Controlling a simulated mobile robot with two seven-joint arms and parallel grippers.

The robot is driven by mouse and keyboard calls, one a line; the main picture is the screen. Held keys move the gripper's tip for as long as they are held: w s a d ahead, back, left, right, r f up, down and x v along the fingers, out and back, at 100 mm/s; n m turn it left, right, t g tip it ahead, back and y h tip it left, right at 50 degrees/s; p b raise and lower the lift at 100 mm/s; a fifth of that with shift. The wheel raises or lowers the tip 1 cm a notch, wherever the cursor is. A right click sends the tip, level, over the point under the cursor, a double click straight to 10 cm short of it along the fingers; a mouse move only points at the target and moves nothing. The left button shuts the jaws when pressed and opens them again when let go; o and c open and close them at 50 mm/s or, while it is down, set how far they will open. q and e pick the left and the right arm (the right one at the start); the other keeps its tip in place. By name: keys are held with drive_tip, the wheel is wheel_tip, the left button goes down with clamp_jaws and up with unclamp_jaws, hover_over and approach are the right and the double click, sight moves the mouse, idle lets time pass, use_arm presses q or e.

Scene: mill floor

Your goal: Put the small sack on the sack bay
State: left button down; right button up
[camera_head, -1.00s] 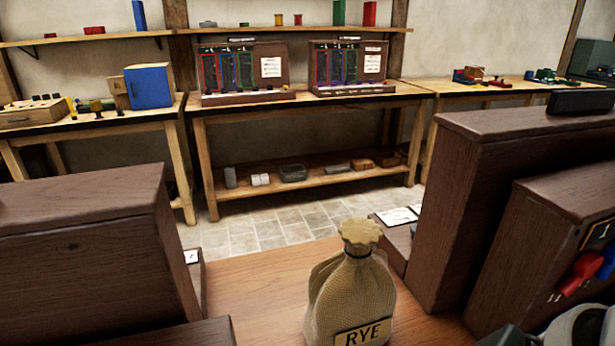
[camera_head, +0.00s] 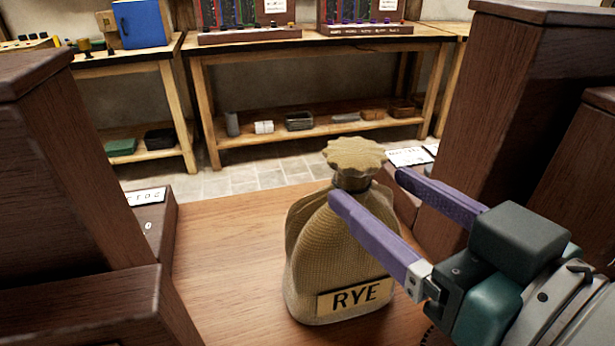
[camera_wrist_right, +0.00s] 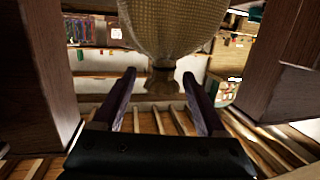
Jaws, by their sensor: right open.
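The small sack (camera_head: 330,245) is tan burlap with a tied neck, a scalloped top and a RYE label. It stands upright on a wooden surface (camera_head: 225,250) between dark wooden housings. My right gripper (camera_head: 367,185) reaches in from the right, open. One purple finger crosses in front of the sack just below its neck, the other is at the far right side. In the right wrist view the sack (camera_wrist_right: 165,30) appears upside down, with its neck between the two fingers; contact cannot be told. My left gripper is out of view. I cannot identify the sack bay.
Dark wooden housings stand close at the left (camera_head: 70,160) and right (camera_head: 505,130) of the sack. Beyond a stone floor (camera_head: 255,175), a workbench (camera_head: 310,50) has small containers on its lower shelf. A blue box (camera_head: 142,23) sits on the left bench.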

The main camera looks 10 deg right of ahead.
sight(334, 161)
drive_tip(key=x, duration=0.7)
drive_tip(key=shift+w+a, duration=0.3)
drive_tip(key=shift+a, duration=0.1)
clamp_jaws()
idle(1.0)
drive_tip(key=shift+r, duration=0.25)
